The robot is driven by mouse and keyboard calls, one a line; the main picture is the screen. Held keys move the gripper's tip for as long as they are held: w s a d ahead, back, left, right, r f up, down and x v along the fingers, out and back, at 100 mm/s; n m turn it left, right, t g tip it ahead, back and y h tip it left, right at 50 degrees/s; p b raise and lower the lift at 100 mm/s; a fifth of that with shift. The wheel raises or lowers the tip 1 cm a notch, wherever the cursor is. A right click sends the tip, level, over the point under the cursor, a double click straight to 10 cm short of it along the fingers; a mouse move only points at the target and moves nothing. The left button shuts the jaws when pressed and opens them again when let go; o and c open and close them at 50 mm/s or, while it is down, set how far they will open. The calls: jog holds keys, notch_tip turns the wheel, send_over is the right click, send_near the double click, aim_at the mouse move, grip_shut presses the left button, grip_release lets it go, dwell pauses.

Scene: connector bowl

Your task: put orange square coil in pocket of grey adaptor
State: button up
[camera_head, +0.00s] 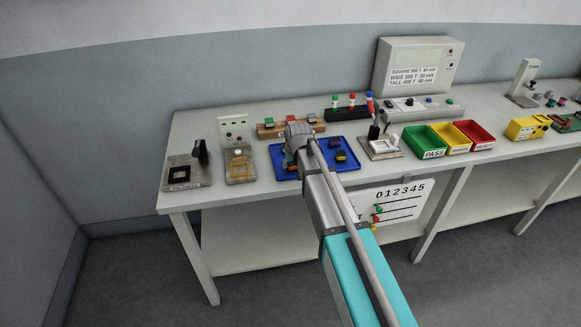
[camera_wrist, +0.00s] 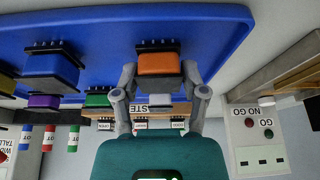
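The orange square coil (camera_wrist: 158,64) is at the upper middle of the wrist view, in the blue tray (camera_wrist: 215,45), with a row of black pins along one edge. My gripper (camera_wrist: 159,70) has one finger on each side of this coil, with what looks like a small gap at each side. In the head view my wrist hides the gripper and most of the tray's left part. A light grey square adaptor with a pocket (camera_head: 384,144) sits on a plate with a black lever, right of the tray. Its pocket appears empty.
Blue, purple and green coils share the tray near the gripper in the wrist view. Two fixtures, one with a black square (camera_head: 180,173) and one amber (camera_head: 241,166), stand left. Green (camera_head: 424,141), yellow and red bins are right. A wooden rack (camera_head: 268,131) stands behind.

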grip_shut()
jog(key=shift+r, duration=0.25)
jog(key=shift+r+p, duration=0.7)
jog(key=shift+p, duration=0.25)
jog(key=s+d+r+p, duration=0.5)
jog(key=d+r+p, duration=0.6)
jog(key=d, duration=0.2)
jog(key=shift+w, duration=0.1)
